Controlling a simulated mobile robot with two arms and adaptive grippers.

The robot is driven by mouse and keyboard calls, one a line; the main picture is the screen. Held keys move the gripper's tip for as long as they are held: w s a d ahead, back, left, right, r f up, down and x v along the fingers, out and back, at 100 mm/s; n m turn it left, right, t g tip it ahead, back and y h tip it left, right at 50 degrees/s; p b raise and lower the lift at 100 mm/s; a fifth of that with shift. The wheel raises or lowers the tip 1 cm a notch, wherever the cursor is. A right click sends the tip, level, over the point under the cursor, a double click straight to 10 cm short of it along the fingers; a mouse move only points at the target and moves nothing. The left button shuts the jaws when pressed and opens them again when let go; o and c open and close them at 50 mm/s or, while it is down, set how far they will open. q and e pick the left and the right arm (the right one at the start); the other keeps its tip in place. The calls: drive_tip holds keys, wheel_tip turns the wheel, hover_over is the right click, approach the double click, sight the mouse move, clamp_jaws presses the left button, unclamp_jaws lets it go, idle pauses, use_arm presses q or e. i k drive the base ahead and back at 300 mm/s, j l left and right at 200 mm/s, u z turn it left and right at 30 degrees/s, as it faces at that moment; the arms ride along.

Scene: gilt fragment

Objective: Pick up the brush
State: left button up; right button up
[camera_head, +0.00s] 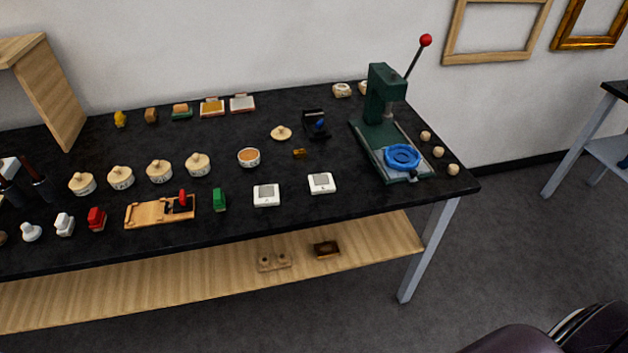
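I cannot surely pick out a brush in the head view. At the left edge of the black table, dark upright holders (42,188) have thin dark reddish sticks in them, which may be brush handles; they are too small and partly cut off to tell. A small brown-gold piece (300,153) lies near the middle of the table, right of an open bowl with orange-brown contents (249,157). Neither of my grippers shows in this view.
The black table (330,205) holds lidded pots (121,177), white square devices (266,195), a wooden board (160,210) and a green press (383,100) with a red-knobbed lever. A wooden shelf (200,283) lies below.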

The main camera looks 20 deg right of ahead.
sight(218, 199)
drive_tip(key=i+j+z, duration=0.15)
drive_tip(key=j, duration=0.2)
drive_tip(key=i+j+z, duration=0.15)
drive_tip(key=j, duration=0.2)
drive_tip(key=j+z, duration=0.15)
drive_tip(key=j, duration=0.2)
drive_tip(key=i+j+z, duration=0.15)
drive_tip(key=j, duration=0.2)
